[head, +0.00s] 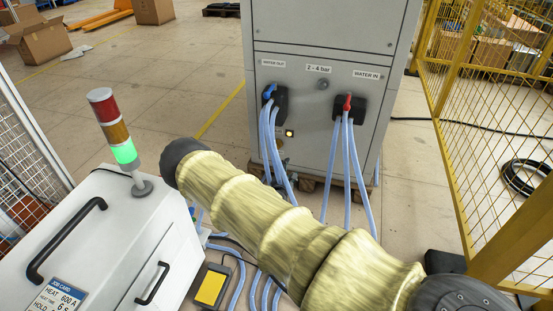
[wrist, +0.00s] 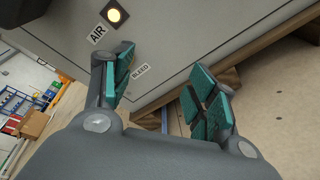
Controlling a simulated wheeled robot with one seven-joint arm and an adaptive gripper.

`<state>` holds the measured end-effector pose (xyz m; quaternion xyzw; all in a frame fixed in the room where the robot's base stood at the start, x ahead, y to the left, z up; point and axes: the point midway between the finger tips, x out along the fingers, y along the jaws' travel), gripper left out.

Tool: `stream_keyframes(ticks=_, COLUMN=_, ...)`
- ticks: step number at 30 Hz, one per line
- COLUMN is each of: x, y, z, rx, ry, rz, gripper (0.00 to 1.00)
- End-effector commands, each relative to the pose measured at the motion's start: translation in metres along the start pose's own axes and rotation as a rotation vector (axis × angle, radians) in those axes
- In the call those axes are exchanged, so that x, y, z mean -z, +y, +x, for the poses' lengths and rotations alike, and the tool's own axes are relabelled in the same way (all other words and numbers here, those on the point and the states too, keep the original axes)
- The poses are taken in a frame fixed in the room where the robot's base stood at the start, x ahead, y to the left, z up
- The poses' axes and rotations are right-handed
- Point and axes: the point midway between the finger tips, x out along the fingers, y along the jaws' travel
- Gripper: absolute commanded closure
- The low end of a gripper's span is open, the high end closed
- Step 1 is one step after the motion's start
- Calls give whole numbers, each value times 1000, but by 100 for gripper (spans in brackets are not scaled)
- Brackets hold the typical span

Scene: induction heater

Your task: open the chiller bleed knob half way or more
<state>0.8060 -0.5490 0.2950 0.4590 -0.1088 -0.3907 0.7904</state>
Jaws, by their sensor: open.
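The grey chiller cabinet (head: 322,125) stands at the back centre in the head view. In the wrist view its panel shows a BLEED label (wrist: 140,71), an AIR label (wrist: 97,33) and a lit round lamp (wrist: 113,15). My gripper (wrist: 161,60) is open and empty, its teal-padded fingers apart in front of the panel's lower part. The left finger is right beside the BLEED label. I cannot make out the bleed knob in the wrist view; the left finger may hide it.
Blue hoses (head: 349,170) hang from the WATER OUT and WATER IN ports. A white cabinet (head: 100,235) with a signal tower (head: 115,130) stands at the left. A yellow mesh fence (head: 455,140) is at the right. The chiller rests on a wooden pallet (wrist: 220,82).

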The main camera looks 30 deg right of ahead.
Motion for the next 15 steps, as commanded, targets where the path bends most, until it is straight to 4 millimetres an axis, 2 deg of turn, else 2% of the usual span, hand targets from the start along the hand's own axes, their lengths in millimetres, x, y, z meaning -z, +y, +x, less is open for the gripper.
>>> stream_keyframes(ticks=1, x=19, y=-1, z=11, rx=-38, ry=-9, rz=-33, gripper=42)
stream_keyframes(ticks=6, x=49, y=26, z=31, rx=-131, ry=-46, rz=-131, gripper=42)
stream_keyframes(ticks=10, x=61, y=38, z=37, rx=-168, ry=-64, rz=-175, gripper=42)
stream_keyframes(ticks=15, x=66, y=46, z=43, rx=-185, ry=-74, rz=-193, gripper=42)
